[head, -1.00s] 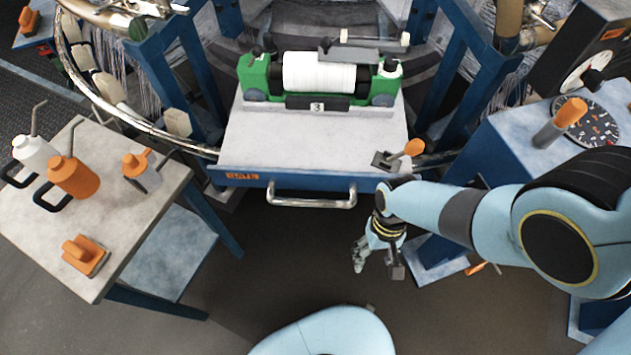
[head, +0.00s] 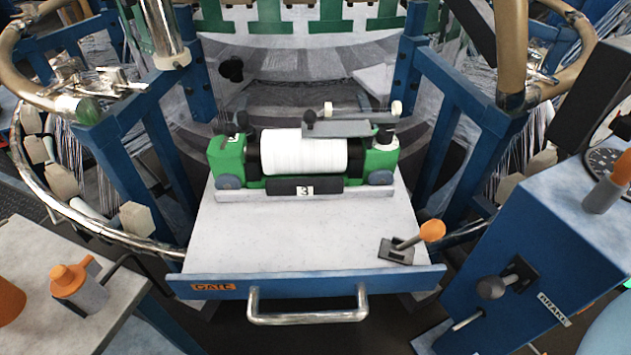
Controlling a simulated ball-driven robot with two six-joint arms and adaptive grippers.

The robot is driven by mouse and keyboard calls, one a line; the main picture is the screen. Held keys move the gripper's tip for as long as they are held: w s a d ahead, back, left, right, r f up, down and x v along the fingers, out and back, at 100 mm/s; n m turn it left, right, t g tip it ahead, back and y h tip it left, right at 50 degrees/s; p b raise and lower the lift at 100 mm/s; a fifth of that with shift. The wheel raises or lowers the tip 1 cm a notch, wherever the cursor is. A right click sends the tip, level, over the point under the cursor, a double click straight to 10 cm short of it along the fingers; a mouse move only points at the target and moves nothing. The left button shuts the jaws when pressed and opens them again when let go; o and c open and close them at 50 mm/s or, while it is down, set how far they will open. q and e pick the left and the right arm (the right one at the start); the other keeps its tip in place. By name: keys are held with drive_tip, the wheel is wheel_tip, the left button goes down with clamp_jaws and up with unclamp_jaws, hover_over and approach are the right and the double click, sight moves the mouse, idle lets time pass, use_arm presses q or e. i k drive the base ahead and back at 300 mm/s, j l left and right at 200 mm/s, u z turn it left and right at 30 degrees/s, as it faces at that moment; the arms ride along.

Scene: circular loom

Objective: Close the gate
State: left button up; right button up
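The gate (head: 228,247) is a pale, drawer-like platform with a blue front panel (head: 405,282) marked "GATE". It extends toward me between blue upright frames. A metal bar handle (head: 306,317) is fixed to the front panel. A latch lever with an orange knob (head: 431,230) stands tilted on the gate's right front corner. A green shuttle (head: 381,158) with a white spool (head: 303,152) and a "3" label sits at the back of the gate. Neither of my grippers shows in the head view now.
A blue brake box (head: 560,230) with a black-knobbed lever stands close on the right. A table (head: 35,250) with orange-topped bottles is at the left. A chrome ring (head: 85,222) curves around the loom. The floor before the handle is mostly clear.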

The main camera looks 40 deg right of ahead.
sight(251, 246)
drive_tip(key=k+l, duration=0.1)
drive_tip(key=k, duration=0.35)
drive_tip(key=k+l, duration=0.1)
drive_tip(key=l, duration=0.5)
drive_tip(key=k+l, duration=0.15)
drive_tip(key=l, duration=0.15)
